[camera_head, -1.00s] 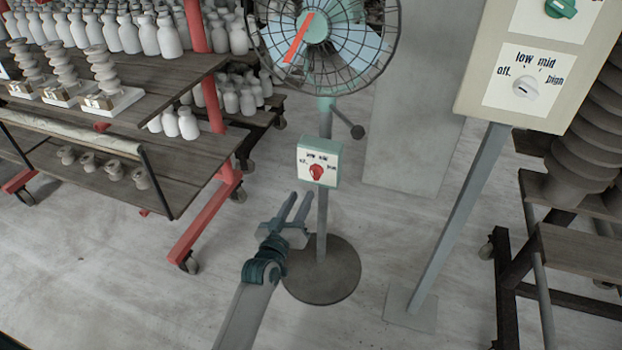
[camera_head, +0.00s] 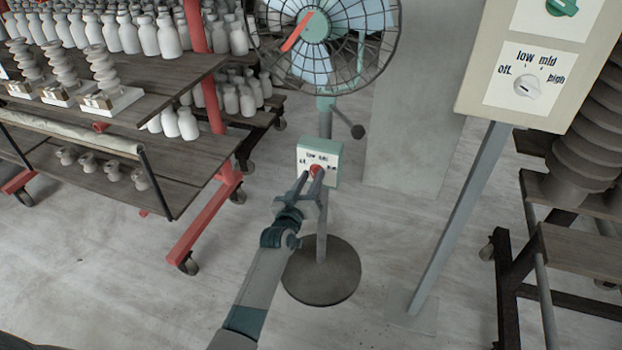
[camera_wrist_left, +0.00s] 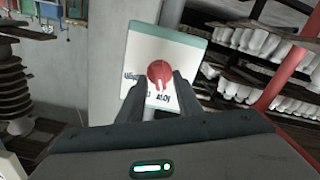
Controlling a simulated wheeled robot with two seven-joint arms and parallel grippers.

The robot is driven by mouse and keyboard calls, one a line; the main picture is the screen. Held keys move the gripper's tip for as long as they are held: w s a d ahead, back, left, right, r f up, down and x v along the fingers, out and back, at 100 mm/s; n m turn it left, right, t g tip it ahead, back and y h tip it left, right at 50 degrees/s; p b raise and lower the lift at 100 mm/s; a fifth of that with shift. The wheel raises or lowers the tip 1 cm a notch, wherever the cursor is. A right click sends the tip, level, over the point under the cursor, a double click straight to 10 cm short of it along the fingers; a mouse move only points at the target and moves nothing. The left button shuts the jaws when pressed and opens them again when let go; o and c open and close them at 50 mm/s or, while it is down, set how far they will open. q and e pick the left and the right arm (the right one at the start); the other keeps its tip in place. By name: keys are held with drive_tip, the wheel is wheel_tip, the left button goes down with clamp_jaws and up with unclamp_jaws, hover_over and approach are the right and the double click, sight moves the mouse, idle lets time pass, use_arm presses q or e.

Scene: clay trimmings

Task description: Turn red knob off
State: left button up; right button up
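The red knob (camera_head: 315,169) sits on the front of a small white control box (camera_head: 331,154) on the fan's post. It also shows in the left wrist view as a round red knob (camera_wrist_left: 160,73) on the white panel (camera_wrist_left: 145,50). My left gripper (camera_head: 311,177) is right in front of the knob and partly covers it. In the left wrist view its two fingers (camera_wrist_left: 167,92) stand apart, one to each side of the knob's lower part. Whether they touch it I cannot tell. The knob's pointer direction is hidden. My right gripper is not in view.
The fan (camera_head: 322,40) stands on a round dark base (camera_head: 321,271). A wheeled shelf (camera_head: 110,100) with bottles is at the left. Bare floor lies between.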

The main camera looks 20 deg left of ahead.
use_arm(q)
clamp_jaws()
drive_tip(key=shift+n, duration=0.3)
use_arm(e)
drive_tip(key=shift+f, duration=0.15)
use_arm(q)
drive_tip(key=shift+n+p, duration=0.3)
drive_tip(key=shift+n, duration=0.9)
drive_tip(key=n, duration=0.2)
drive_tip(key=shift+a+f+n+p, duration=0.1)
drive_tip(key=shift+n+p, duration=0.2)
drive_tip(key=shift+p, duration=0.05)
drive_tip(key=shift+f+n, duration=0.15)
drive_tip(key=shift+n, duration=1.45)
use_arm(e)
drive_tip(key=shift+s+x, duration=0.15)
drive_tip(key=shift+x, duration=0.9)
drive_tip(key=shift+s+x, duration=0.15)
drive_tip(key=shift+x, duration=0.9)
